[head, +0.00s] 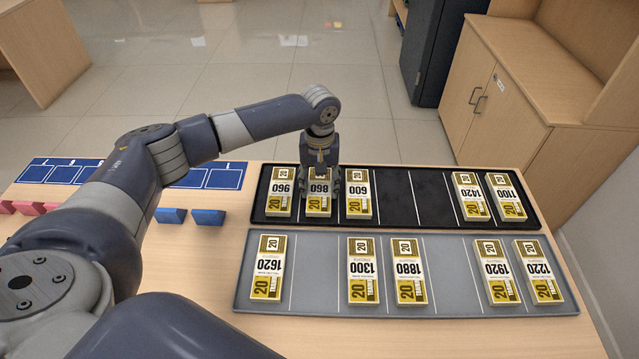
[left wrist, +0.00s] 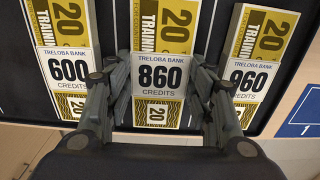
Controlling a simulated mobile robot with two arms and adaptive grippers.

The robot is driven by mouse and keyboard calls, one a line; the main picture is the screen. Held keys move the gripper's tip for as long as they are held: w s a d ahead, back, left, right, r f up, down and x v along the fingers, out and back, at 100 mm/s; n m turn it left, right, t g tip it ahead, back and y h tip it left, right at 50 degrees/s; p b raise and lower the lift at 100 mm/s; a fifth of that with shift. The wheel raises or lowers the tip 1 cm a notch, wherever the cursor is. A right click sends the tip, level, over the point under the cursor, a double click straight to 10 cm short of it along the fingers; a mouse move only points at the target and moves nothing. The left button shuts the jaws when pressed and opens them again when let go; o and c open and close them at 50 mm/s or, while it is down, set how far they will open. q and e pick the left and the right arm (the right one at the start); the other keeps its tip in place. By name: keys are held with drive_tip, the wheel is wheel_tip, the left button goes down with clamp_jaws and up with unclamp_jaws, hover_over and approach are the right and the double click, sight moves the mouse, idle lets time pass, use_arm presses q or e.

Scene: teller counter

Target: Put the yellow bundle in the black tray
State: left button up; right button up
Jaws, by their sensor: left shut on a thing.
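The black tray (head: 399,197) lies at the back of the counter. A yellow bundle with an 860 label (head: 319,204) is in it, between the 960 bundle (head: 280,204) and the 600 bundle (head: 358,206). My left gripper (head: 321,180) reaches down over the 860 bundle and is shut on it. In the left wrist view, its fingers stand on both sides of the 860 bundle (left wrist: 160,75). The bundle lies level with its neighbours, apart from them. My right gripper is not in view.
Two more bundles, 1420 (head: 471,197) and 1100 (head: 507,197), lie at the tray's right end, with empty slots left of them. A grey tray (head: 325,292) in front holds several yellow bundles. Blue blocks (head: 208,217) and blue mats (head: 225,179) lie left.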

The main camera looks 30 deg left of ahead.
sight(320, 189)
use_arm(q)
drive_tip(key=o, duration=1.1)
drive_tip(key=shift+f, duration=0.1)
wheel_tip(320, 189, up, 12)
drive_tip(key=shift+r, duration=0.2)
